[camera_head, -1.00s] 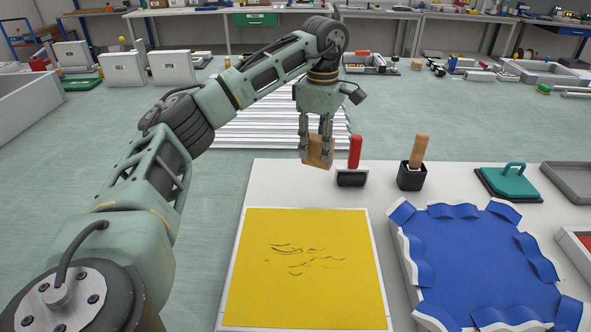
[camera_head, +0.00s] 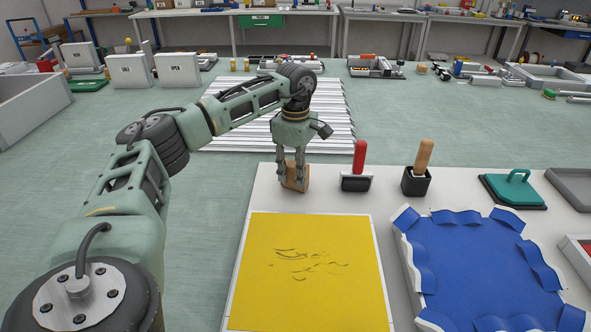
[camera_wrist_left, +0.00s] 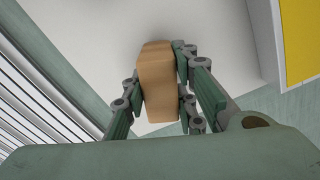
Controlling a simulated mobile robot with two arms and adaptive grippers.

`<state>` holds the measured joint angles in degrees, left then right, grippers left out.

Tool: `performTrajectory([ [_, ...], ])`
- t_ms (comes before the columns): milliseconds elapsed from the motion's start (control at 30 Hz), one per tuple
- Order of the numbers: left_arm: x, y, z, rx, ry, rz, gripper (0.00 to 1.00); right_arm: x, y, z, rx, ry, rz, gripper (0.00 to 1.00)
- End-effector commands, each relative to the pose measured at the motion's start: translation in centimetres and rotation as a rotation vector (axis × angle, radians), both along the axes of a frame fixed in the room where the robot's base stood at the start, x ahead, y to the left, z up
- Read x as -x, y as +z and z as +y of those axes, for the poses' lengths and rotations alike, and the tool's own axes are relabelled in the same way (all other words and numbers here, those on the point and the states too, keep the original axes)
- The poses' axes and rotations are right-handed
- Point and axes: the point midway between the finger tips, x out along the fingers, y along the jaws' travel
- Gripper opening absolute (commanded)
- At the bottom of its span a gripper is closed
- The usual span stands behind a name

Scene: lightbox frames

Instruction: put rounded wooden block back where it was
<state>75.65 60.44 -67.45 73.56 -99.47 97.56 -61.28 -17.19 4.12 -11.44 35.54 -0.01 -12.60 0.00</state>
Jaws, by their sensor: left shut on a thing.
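The rounded wooden block (camera_head: 295,177) is light brown and sits between the fingers of my left gripper (camera_head: 292,170), at the back left of the white table, behind the yellow sheet. My left gripper is shut on it from above. In the left wrist view the block (camera_wrist_left: 157,85) stands between the finger pads of the gripper (camera_wrist_left: 160,95), over the white tabletop. The block is at or very near the table surface; I cannot tell whether it touches. My right gripper is not in view.
The white table (camera_head: 265,200) holds a yellow sheet (camera_head: 310,275) with dark marks, a red-handled tool (camera_head: 359,165), a wooden-handled tool in a black holder (camera_head: 416,182), a teal-handled pad (camera_head: 513,188) and a blue tray with wavy edges (camera_head: 480,265). Slatted white panels (camera_head: 235,133) lie beyond.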

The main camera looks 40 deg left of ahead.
Motion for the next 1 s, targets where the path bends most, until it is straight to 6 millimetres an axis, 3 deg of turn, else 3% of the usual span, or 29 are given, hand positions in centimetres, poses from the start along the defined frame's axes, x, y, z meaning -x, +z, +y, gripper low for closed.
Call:
performTrajectory([
  [133,0.0,-0.3,0.0,0.0,0.0,0.0,0.05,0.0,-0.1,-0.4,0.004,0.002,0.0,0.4],
  [167,0.0,-0.3,0.0,0.0,0.0,0.0,0.27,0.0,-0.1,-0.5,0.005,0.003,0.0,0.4],
  [367,0.0,-0.3,0.0,0.0,0.0,0.0,0.45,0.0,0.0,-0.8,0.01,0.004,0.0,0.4],
  [767,-0.1,0.4,0.0,0.0,0.0,-0.002,0.45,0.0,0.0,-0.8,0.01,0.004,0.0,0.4],
  [1000,-0.2,4.7,0.0,0.001,0.0,-0.006,0.45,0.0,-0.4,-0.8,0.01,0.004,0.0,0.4],
])
